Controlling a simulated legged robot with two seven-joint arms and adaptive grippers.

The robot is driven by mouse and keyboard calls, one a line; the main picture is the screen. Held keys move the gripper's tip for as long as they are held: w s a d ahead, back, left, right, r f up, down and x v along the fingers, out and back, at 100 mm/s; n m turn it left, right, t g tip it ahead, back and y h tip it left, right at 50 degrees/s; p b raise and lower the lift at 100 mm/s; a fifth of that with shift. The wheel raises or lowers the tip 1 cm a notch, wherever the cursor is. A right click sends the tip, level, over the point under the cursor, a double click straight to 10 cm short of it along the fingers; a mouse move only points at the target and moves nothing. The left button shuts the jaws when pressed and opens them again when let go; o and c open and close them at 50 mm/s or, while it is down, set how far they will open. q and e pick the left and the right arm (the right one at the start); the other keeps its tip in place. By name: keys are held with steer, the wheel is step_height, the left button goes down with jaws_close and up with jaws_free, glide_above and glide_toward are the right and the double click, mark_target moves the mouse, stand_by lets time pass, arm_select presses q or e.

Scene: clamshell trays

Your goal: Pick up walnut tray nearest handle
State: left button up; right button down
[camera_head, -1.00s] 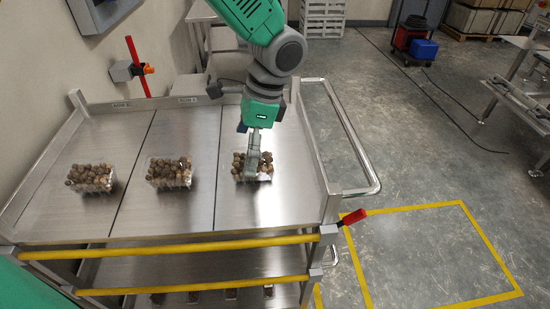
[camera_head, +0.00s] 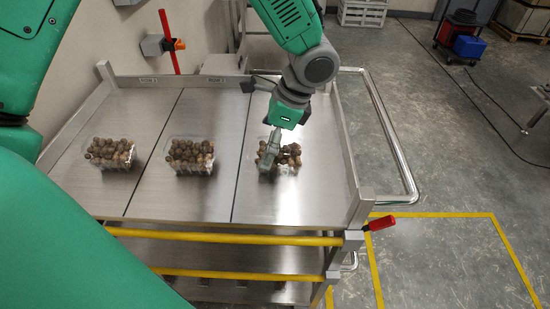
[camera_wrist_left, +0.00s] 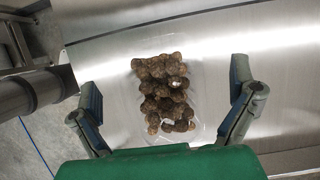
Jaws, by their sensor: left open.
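The walnut tray nearest the handle (camera_head: 287,160) is a clear clamshell heaped with brown walnuts, in the right-hand section of the steel cart. The handle (camera_head: 402,160) is the bent metal tube on the cart's right side. My left gripper (camera_head: 268,160) points down over this tray and hides part of its walnuts. In the left wrist view the tray (camera_wrist_left: 199,132) lies between the spread fingers of my gripper (camera_wrist_left: 165,88), with a gap on each side. It holds nothing. My right gripper is not in view.
Two more walnut trays stand in the middle (camera_head: 190,158) and left (camera_head: 110,154) sections of the cart top (camera_head: 200,110). Raised rails edge the cart, and a red lever (camera_head: 380,223) sticks out at its front right corner. Bare steel surrounds each tray.

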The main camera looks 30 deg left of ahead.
arm_select(q)
steer(key=x, duration=0.2)
steer(key=shift+s+d+f, duration=0.15)
steer(key=shift+f, duration=0.25)
steer(key=shift+d+f, duration=0.25)
steer(key=shift+f, duration=0.05)
steer(key=shift+d, duration=0.65)
steer(key=shift+a, duration=0.15)
steer(key=c, duration=0.6)
steer(key=shift+s+a, duration=0.1)
steer(key=shift+a, duration=0.15)
steer(key=c, duration=0.4)
steer(key=shift+a+f, duration=0.1)
steer(key=shift+a, duration=0.35)
steer(key=shift+c, duration=0.2)
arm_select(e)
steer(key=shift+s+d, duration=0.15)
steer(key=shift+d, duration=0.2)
